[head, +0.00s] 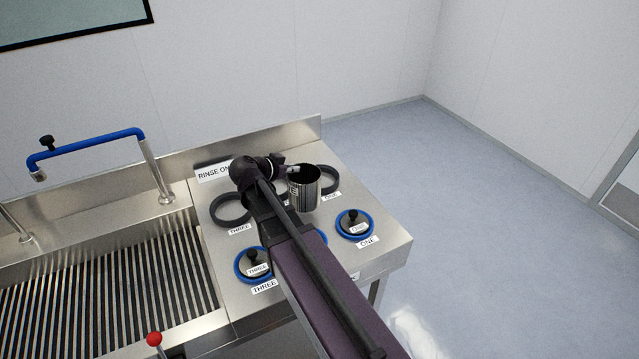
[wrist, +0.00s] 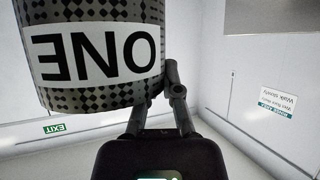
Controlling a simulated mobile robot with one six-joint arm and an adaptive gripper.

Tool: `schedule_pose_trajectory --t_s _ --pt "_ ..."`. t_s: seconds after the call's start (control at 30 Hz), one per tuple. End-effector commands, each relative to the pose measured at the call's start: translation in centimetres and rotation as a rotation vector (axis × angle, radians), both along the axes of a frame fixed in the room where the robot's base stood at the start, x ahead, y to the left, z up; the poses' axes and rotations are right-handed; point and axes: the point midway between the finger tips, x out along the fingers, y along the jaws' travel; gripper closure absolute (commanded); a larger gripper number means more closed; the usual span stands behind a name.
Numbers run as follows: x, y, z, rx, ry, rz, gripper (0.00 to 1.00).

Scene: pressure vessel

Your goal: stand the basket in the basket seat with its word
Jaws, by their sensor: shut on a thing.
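The basket (head: 306,192) is a shiny metal cup, upright, with a dark open top. In the wrist view the basket (wrist: 100,92) has a perforated wall and a white label reading ONE, upside down there. My gripper (head: 289,169) is shut on the basket's side near its rim; its fingers show in the wrist view (wrist: 173,88). The basket appears held above the steel counter. A black ring seat labelled ONE (head: 332,180) lies just right of and behind the basket, partly hidden by it. A black ring labelled THREE (head: 231,208) lies left; the ring between is mostly hidden.
Blue rings with black-knobbed lids stand along the counter's front, labelled ONE (head: 355,224) and THREE (head: 253,264); my arm hides most of another between them. Open floor (head: 480,230) lies right.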

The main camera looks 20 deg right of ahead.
Motion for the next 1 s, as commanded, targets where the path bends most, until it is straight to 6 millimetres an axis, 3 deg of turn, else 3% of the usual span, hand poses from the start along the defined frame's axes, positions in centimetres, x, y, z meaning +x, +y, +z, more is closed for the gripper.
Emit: schedule_pose_trajectory --t_s 0.37,1.0 --pt "1.7 -1.4 -0.2 -0.001 0.0 -0.003 1.0" --pt "10.1 -9.0 -1.3 0.0 0.0 -0.002 1.0"
